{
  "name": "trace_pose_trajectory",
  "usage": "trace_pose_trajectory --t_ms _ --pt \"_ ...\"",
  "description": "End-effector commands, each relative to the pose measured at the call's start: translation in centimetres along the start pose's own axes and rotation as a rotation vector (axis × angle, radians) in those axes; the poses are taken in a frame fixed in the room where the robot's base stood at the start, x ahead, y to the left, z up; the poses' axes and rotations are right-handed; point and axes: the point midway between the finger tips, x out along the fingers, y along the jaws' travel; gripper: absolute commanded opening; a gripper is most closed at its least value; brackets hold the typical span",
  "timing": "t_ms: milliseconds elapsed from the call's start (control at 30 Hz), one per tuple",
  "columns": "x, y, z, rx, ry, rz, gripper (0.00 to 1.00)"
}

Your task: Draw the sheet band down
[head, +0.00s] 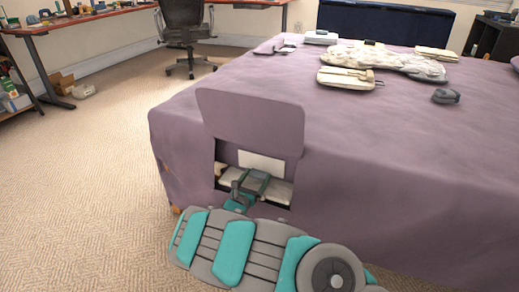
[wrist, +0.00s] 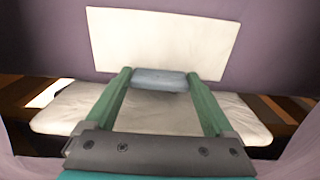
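The sheet band (head: 250,118) is a flat mauve panel at the near corner of the draped bed. It stands raised above a dark opening, and mauve cloth also shows along the top of the wrist view (wrist: 270,30). My gripper (head: 257,183) is in the opening, below the band and apart from its raised part. In the wrist view its green fingers (wrist: 160,82) are spread, with a blue-grey block (wrist: 160,76) between their tips. I cannot tell whether they grip it. A white panel (head: 262,162) stands behind them, also in the wrist view (wrist: 160,40).
A pale cushion-like thing (wrist: 65,112) lies inside the opening, on both sides of my fingers. The mauve bed cover (head: 400,130) holds several items on top. The carpet (head: 90,190) to the left is clear. A desk and chair (head: 183,20) stand behind.

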Motion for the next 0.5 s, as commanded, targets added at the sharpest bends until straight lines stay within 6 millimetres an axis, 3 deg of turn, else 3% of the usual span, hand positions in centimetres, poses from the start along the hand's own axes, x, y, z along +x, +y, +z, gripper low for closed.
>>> trace_pose_trajectory --t_ms 100,500 --pt "-0.01 0.03 0.06 0.000 0.000 0.001 1.00" --pt "-0.95 0.08 0.24 -0.002 -0.001 0.002 1.00"
